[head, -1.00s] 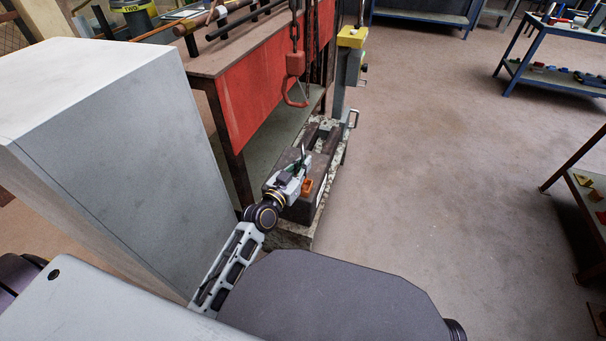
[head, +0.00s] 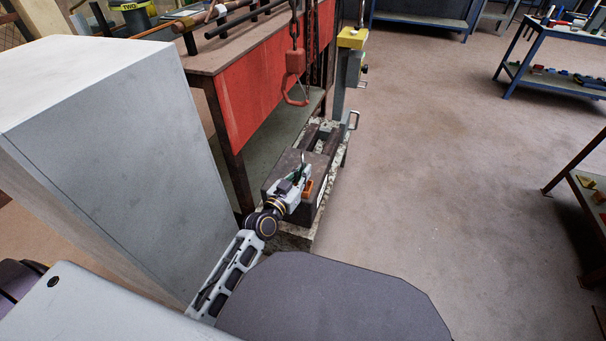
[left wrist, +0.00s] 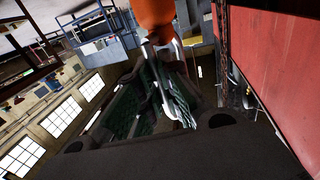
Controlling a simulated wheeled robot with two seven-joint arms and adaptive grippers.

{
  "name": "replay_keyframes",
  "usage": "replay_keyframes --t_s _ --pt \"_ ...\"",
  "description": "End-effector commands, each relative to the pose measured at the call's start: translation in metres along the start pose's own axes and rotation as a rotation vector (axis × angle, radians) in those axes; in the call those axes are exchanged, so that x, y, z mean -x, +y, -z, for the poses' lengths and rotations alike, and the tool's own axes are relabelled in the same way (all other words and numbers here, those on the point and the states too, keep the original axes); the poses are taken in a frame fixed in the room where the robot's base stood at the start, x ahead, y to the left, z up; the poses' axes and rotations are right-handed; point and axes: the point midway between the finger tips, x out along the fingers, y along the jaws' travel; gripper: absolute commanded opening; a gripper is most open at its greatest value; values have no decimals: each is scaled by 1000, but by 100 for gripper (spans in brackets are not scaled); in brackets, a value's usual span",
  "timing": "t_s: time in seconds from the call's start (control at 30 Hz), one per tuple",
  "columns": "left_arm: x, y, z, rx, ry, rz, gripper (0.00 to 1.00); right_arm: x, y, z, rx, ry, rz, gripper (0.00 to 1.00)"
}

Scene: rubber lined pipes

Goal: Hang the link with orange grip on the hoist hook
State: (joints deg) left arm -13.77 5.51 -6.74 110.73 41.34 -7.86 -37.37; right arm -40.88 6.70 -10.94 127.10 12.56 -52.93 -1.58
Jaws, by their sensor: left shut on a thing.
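The link's orange grip (head: 308,187) shows just right of my left gripper (head: 299,172), above the dark block. In the left wrist view the orange grip (left wrist: 153,14) is at the top, with bright metal below it between the green-lined fingers of my left gripper (left wrist: 160,90). My left gripper is shut on the link; its exact hold is partly hidden. The red hoist hook (head: 296,98) hangs empty on its chain, farther off and above the gripper in the head view, apart from the link. My right gripper is out of view.
A red panel (head: 255,95) hangs on the bench beside the hook. A dark block (head: 318,150) on a worn stand lies under the gripper. A yellow-topped post (head: 352,38) stands behind. A large grey box (head: 110,150) is at left.

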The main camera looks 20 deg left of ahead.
Motion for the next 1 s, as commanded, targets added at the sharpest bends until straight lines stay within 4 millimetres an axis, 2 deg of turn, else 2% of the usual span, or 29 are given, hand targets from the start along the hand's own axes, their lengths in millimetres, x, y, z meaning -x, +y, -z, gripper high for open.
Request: replay_keyframes --t_s 0.17,0.2,0.33,0.77,1.0 --pt "0 0 -2 0 1 0 0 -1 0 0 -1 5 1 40" --pt "0 0 -3 0 0 0 12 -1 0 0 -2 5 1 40" --pt "0 0 -2 0 0 0 29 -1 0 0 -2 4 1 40" --pt "0 0 0 1 1 0 29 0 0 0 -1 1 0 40" --pt "11 0 0 -1 -2 0 29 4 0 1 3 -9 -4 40"
